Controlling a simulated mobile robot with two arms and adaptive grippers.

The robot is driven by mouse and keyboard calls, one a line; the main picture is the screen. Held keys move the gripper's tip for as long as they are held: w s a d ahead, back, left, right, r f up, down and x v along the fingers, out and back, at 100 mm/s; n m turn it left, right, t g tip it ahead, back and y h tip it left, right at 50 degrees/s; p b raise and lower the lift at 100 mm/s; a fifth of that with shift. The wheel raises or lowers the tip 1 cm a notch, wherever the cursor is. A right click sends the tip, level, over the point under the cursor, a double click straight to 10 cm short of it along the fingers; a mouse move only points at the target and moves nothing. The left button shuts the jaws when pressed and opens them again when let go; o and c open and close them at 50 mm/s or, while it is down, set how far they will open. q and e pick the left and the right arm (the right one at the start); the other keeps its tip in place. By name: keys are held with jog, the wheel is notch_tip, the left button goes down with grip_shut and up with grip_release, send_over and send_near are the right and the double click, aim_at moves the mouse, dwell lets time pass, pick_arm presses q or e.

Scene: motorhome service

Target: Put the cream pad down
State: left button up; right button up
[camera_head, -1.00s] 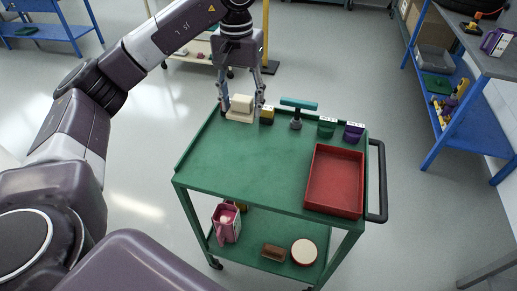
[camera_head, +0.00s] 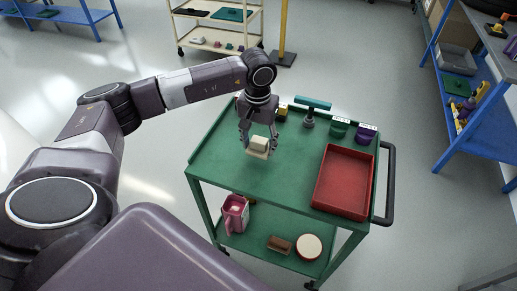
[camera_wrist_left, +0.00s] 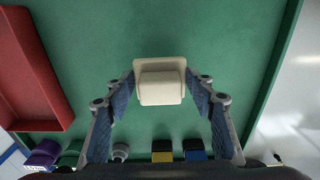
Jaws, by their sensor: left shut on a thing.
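The cream pad (camera_head: 258,145), a raised block on a wider flat base, is between the fingers of my left gripper (camera_head: 258,149), which is shut on it. They are over the left part of the green cart's top (camera_head: 262,176). In the left wrist view the cream pad (camera_wrist_left: 160,83) sits between the two blue-padded fingers, with green surface around it. I cannot tell whether its base touches the cart top or hangs just above it. My right gripper is not in view.
A red tray (camera_head: 343,182) takes the cart's right side. A teal-topped tool (camera_head: 311,108), a yellow item (camera_head: 282,111), a green cup (camera_head: 338,129) and a purple cup (camera_head: 365,133) stand along the far edge. The cart's middle and near left are clear.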

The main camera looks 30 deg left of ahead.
aim_at(258, 149)
pick_arm(q)
notch_tip(258, 149, down, 3)
jog(key=shift+r, duration=0.15)
jog(key=shift+f+p, duration=0.3)
jog(key=shift+f, duration=0.05)
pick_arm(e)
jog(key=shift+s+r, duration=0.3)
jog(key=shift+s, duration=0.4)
pick_arm(q)
jog(key=shift+f, duration=0.2)
jog(key=o, duration=1.2)
jog(key=shift+o, duration=0.2)
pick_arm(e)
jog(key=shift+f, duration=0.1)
pick_arm(q)
jog(key=shift+r, duration=0.1)
